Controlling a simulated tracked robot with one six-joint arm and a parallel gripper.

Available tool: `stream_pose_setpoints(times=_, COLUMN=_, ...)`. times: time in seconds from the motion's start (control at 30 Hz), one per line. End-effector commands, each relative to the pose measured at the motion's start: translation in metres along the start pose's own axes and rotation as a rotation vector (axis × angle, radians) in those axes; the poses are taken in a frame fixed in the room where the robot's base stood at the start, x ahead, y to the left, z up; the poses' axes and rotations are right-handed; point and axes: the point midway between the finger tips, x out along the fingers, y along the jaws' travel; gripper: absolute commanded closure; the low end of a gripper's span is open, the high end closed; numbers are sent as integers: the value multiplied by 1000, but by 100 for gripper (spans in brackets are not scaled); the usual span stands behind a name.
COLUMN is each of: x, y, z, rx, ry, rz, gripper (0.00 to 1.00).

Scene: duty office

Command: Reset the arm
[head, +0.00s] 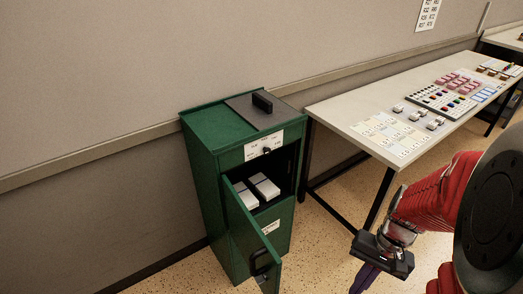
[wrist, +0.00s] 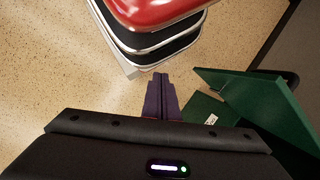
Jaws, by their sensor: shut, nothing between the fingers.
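My red arm (head: 430,207) reaches in from the right in the head view. My gripper (head: 362,283) hangs below its dark wrist, pointing down over the speckled floor, with its tips cut off by the frame's lower edge. In the wrist view my gripper's purple fingers (wrist: 160,82) are together and hold nothing. The gripper is to the right of the green cabinet (head: 205,150) and apart from it in the head view.
The cabinet's green door (head: 247,235) stands open, with white boxes (head: 262,186) on the shelf inside. It also shows in the wrist view (wrist: 262,100). A table (head: 345,112) with cards and small items stands behind my arm. Floor (head: 320,240) is bare between them.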

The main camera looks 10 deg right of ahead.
Motion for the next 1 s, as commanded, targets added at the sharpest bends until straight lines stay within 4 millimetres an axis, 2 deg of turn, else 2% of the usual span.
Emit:
stream_pose_setpoints(times=0.27, x=-42, y=-25, z=0, rx=-107, ry=177, rz=75, gripper=100)
stream_pose_setpoints(times=0.57, x=-85, y=-56, z=10, rx=-253, ry=361, rz=118, gripper=100)
stream_pose_setpoints(times=0.77, x=-113, y=-80, z=25, rx=-368, ry=476, rz=128, gripper=100)
stream_pose_setpoints(times=1.0, x=-143, y=-110, z=52, rx=-501, ry=606, rz=105, gripper=100)
